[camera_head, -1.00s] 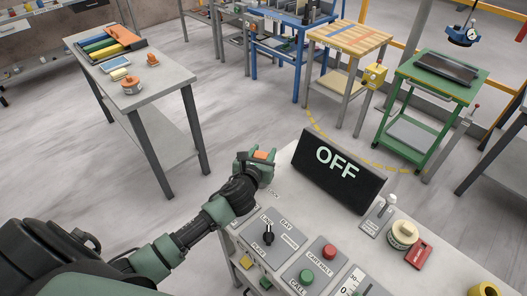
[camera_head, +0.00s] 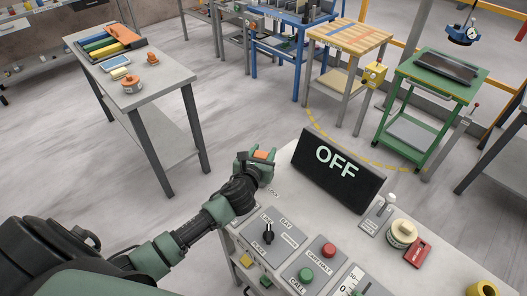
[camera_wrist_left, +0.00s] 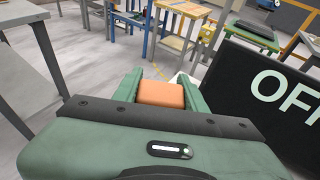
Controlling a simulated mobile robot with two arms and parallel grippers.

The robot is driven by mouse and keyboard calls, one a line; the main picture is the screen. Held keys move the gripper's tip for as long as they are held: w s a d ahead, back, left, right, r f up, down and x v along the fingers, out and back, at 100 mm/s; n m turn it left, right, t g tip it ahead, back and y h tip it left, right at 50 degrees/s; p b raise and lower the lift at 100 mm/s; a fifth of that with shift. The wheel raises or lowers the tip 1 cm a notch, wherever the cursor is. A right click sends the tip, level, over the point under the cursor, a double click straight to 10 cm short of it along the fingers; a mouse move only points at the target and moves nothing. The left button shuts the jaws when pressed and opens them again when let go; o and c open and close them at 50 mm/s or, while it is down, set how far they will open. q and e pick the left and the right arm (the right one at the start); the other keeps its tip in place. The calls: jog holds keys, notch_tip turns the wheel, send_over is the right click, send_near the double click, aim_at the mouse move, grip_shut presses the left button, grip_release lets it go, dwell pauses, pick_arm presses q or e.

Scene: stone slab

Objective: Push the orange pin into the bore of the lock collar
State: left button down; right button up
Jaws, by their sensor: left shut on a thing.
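My left gripper (camera_head: 257,158) is above the far left edge of the slab-topped console, left of the OFF sign. Its green fingers are shut on an orange block-like piece, which I take for the orange pin (camera_head: 262,154). In the left wrist view the orange pin (camera_wrist_left: 161,94) sits between both fingers, and only its broad end shows. A thin dark strand hangs by the gripper. I cannot make out the lock collar or its bore for certain. My right gripper is not in view.
The console top (camera_head: 452,262) carries the black OFF sign (camera_head: 338,170), a rotary switch panel (camera_head: 268,238), red and green buttons, a cream round item (camera_head: 403,233) and a red block (camera_head: 418,253). A grey table (camera_head: 165,82) stands at the left, with open floor between.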

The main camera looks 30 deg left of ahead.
pick_arm(q)
jog(key=shift+r+p, duration=0.1)
jog(key=shift+p, duration=0.2)
jog(key=shift+f+b, duration=2.2)
jog(key=shift+f, duration=0.7)
jog(key=c, duration=0.7)
grip_release()
jog(key=v, duration=0.8)
jog(key=shift+b, duration=0.35)
jog(key=shift+w, duration=0.1)
